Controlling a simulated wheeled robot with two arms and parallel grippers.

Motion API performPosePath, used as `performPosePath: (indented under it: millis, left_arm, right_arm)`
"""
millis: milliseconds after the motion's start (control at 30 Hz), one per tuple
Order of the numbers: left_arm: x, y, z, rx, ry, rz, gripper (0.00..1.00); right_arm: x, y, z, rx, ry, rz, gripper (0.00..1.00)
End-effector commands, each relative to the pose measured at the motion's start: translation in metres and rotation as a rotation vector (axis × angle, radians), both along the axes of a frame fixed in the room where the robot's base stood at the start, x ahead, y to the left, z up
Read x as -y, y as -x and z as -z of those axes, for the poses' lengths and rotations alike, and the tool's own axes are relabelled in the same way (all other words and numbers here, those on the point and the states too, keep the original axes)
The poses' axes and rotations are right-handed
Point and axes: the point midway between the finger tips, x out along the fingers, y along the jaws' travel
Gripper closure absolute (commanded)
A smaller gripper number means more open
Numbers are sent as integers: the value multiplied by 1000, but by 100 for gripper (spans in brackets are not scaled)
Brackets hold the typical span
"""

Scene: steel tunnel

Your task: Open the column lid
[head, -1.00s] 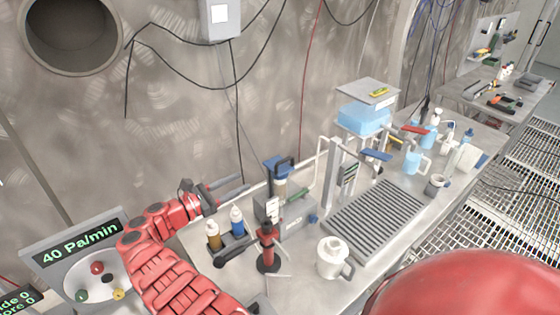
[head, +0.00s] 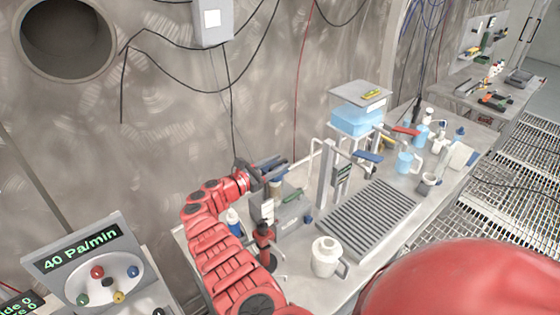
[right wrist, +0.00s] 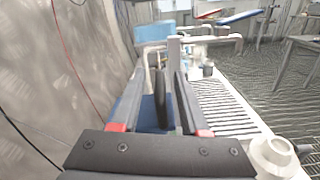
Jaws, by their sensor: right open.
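The column lid (right wrist: 147,113) is blue with an upright black handle (right wrist: 162,97). In the right wrist view both show between the fingers of my right gripper (right wrist: 160,78), which are apart, one on each side of the handle. In the head view my right gripper (head: 281,163) is over the column (head: 276,191) and covers most of the lid. I cannot tell whether a finger touches the handle. My left gripper is not in view.
A grey device (head: 293,216) stands by the column, with a red-and-black stand (head: 264,240) in front. A white jug (head: 325,256) and ribbed tray (head: 368,218) are to the right. A tap frame (head: 329,175) and blue tank (head: 357,117) stand beyond. The steel wall rises behind.

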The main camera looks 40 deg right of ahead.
Motion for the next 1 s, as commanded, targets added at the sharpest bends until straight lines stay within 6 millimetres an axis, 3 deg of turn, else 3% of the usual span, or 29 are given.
performPosePath:
  millis: [133,400,467,667,1000]
  left_arm:
    - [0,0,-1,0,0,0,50]
    - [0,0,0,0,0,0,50]
    - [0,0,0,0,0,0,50]
    - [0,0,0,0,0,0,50]
    - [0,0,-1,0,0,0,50]
  right_arm:
    - [10,-1,0,0,1,1,55]
    - [12,-1,0,0,1,-1,55]
    - [12,-1,0,0,1,0,63]
    - [11,-1,0,0,1,-1,99]
    - [11,-1,0,0,1,-1,100]
